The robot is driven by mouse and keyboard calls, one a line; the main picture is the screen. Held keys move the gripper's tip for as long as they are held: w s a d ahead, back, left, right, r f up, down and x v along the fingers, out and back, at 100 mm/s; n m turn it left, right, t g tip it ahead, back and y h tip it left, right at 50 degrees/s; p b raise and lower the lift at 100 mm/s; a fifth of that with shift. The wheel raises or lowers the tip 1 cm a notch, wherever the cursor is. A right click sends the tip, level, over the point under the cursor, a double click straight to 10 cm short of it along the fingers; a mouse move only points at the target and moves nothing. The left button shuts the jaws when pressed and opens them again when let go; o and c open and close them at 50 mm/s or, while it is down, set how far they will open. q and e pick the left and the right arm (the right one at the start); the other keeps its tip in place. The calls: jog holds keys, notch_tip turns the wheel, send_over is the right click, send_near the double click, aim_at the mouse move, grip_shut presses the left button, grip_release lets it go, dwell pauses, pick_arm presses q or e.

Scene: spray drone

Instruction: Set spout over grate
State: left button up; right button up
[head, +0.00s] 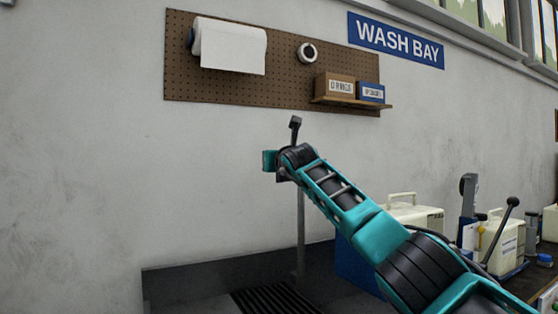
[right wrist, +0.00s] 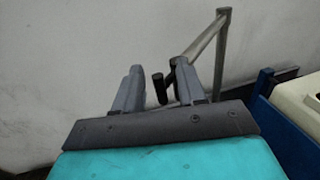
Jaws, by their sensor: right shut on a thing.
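The grey metal spout (right wrist: 203,42) runs from the top of its upright post (right wrist: 220,62) toward my right gripper (right wrist: 160,80), with a dark end piece (right wrist: 161,88) between the two fingers. The right gripper is shut on the spout; the exact contact is partly hidden by the right finger. In the head view the right gripper (head: 280,168) is at the top of the post (head: 300,232), its fingers mostly hidden. The dark slotted grate (head: 272,301) lies low at the bottom edge, partly cut off. My left gripper is out of view.
A dark backsplash (head: 205,268) runs along the wall. To the right stand a blue bin (head: 355,265), pale jugs (head: 415,214) and bottles on a bench. Above, a pegboard (head: 285,85) holds a paper roll (head: 232,47) and boxes. The wall left of the post is clear.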

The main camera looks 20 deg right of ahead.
jog(key=s+b, duration=0.6)
jog(key=s, duration=0.7)
jog(key=shift+a, duration=0.4)
jog(key=shift+w, duration=0.1)
